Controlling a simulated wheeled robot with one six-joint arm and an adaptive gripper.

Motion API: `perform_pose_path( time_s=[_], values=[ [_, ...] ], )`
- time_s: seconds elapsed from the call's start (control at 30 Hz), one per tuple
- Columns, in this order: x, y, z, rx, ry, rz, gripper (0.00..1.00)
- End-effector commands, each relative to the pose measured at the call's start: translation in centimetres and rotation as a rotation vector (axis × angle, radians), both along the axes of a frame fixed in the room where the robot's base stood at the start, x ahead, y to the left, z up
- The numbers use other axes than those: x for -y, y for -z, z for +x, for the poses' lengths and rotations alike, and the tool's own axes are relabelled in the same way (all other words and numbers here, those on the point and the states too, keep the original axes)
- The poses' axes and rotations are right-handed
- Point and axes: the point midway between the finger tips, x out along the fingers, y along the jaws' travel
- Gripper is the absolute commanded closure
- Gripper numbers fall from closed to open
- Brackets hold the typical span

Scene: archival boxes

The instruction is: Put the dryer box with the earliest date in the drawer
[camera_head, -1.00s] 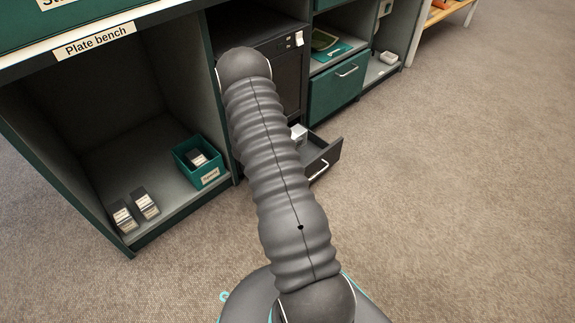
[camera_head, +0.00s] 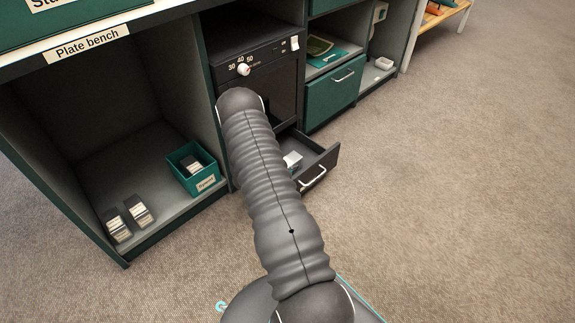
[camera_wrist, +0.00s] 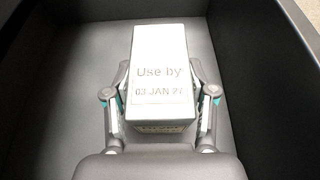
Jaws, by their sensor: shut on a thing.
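My gripper (camera_wrist: 160,110) is shut on a white box (camera_wrist: 158,60) in the wrist view. The box's face reads "Use by 03 JAN 27". The box is inside the dark drawer (camera_wrist: 60,65), with drawer walls around it; I cannot tell whether it touches the floor. In the head view the open drawer (camera_head: 325,163) sits under the dark dryer unit (camera_head: 283,85), and the white box (camera_head: 292,159) shows in it beside my arm. My gripper is hidden behind my arm in the head view.
At left, the open plate bench holds two dark-and-white boxes (camera_head: 138,212) and a teal bin (camera_head: 203,186) with a similar box inside. A closed green drawer (camera_head: 335,92) is to the right of the dryer. The carpet at right is clear.

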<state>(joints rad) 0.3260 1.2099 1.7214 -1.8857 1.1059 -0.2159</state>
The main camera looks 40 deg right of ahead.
Motion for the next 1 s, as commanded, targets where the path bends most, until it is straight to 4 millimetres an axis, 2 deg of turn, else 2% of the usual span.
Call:
perform_pose_path(
  time_s=[0.3, 0.33, 0.4, 0.8, 1.0],
  values=[
    [0.0, 0.3, 0.0, 0.001, 0.000, -0.001, 0.92],
    [0.0, 0.2, 0.0, 0.000, 0.000, 0.000, 0.37],
    [0.0, 0.2, 0.0, 0.000, 0.000, 0.000, 0.19],
    [0.0, -0.4, 0.0, 0.001, 0.000, 0.000, 0.19],
    [-2.6, -1.3, -0.1, -0.001, -0.004, 0.001, 0.19]
  ],
)
